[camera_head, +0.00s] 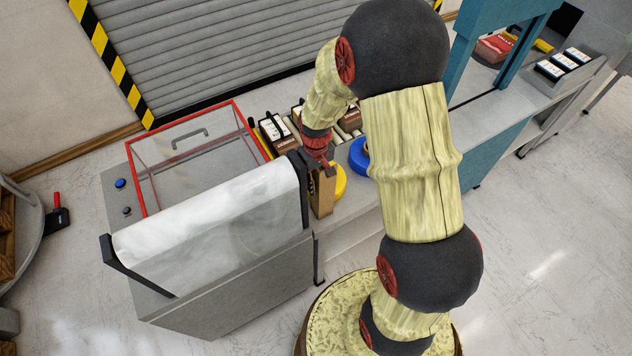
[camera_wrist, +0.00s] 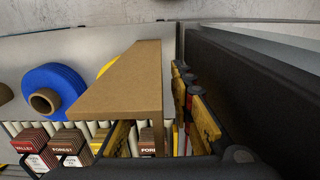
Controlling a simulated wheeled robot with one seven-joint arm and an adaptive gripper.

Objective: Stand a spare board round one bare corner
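A brown cardboard board (camera_head: 323,191) stands upright near the front edge of the bench, just right of the film-covered machine. In the wrist view the same board (camera_wrist: 132,85) is large and close, in the middle of the picture. My gripper (camera_head: 318,160) is at the board's upper end. In the wrist view its yellow-padded fingers (camera_wrist: 165,130) are spread, one on each side of the board. A gap shows between the board and the right finger; the left finger is partly hidden by the board. I cannot make out a bare corner.
A blue roll (camera_head: 359,156) and a yellow roll (camera_head: 340,181) lie beside the board. Several labelled boxes (camera_head: 272,132) stand on rollers behind. The grey machine (camera_head: 235,290) with clear film (camera_head: 210,215) and a red-framed clear cover (camera_head: 190,150) is close on the left.

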